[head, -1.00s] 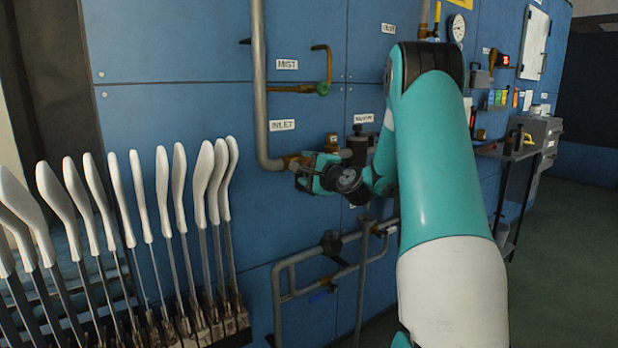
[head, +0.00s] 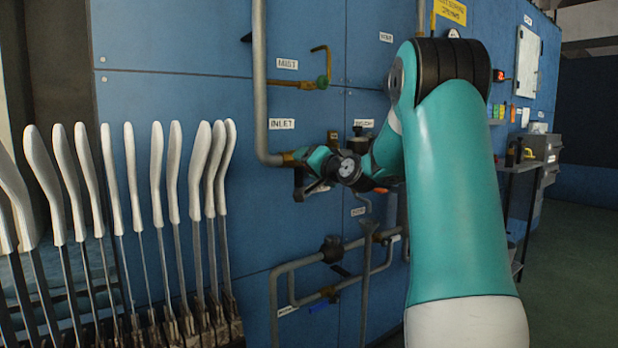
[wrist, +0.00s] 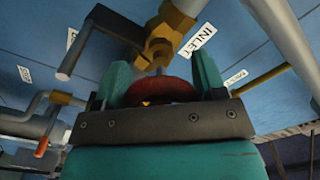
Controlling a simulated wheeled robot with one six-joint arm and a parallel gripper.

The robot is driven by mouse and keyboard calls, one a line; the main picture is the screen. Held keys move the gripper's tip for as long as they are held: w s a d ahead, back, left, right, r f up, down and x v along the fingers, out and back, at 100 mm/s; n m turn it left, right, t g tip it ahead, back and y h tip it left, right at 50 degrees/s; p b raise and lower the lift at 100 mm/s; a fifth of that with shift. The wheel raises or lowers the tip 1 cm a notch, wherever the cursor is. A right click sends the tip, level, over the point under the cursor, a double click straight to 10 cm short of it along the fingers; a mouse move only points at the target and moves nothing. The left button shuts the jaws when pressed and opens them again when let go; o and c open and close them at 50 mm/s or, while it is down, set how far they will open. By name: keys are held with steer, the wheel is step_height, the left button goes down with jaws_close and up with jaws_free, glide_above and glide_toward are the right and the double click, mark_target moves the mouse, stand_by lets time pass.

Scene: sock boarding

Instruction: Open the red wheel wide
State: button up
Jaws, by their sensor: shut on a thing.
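The red wheel (wrist: 162,91) shows in the wrist view, below a brass valve body (wrist: 165,42) beside the INLET label (wrist: 198,40). My gripper (wrist: 163,84) has one teal finger on each side of the wheel and is shut on it. Part of the wheel is hidden behind the gripper's dark front plate. In the head view my gripper (head: 303,176) is at the lower end of the grey inlet pipe (head: 260,85), below the INLET label (head: 282,124). The wheel cannot be made out there.
A row of white sock boards (head: 128,175) on metal stems stands close to the left of the gripper. Grey pipework (head: 285,268) with a blue-handled valve lies below. A MIST valve (head: 322,82) is above. Open floor (head: 572,230) lies at the right.

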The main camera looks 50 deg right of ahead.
steer(key=n+b, duration=0.5)
steer(key=f+n+b, duration=0.1)
steer(key=n+b, duration=0.1)
steer(key=shift+d+b, duration=0.15)
steer(key=shift+b, duration=0.25)
steer(key=n+b, duration=0.4)
steer(key=n, duration=0.1)
steer(key=shift+d, duration=0.1)
steer(key=n+b, duration=0.3)
steer(key=shift+s+d+r+n, duration=0.1)
steer(key=shift+r+n, duration=0.05)
steer(key=shift+n, duration=0.15)
steer(key=shift+d+r+n+b, duration=0.15)
steer(key=shift+n+b, duration=1.4)
steer(key=shift+n, duration=0.8)
steer(key=shift+a+r+n+b, duration=0.15)
steer(key=shift+n+b, duration=1.35)
steer(key=shift+n, duration=0.8)
steer(key=shift+d+r+n+b, duration=0.15)
steer(key=shift+n+b, duration=1.4)
steer(key=shift+n, duration=0.8)
steer(key=shift+r, duration=0.1)
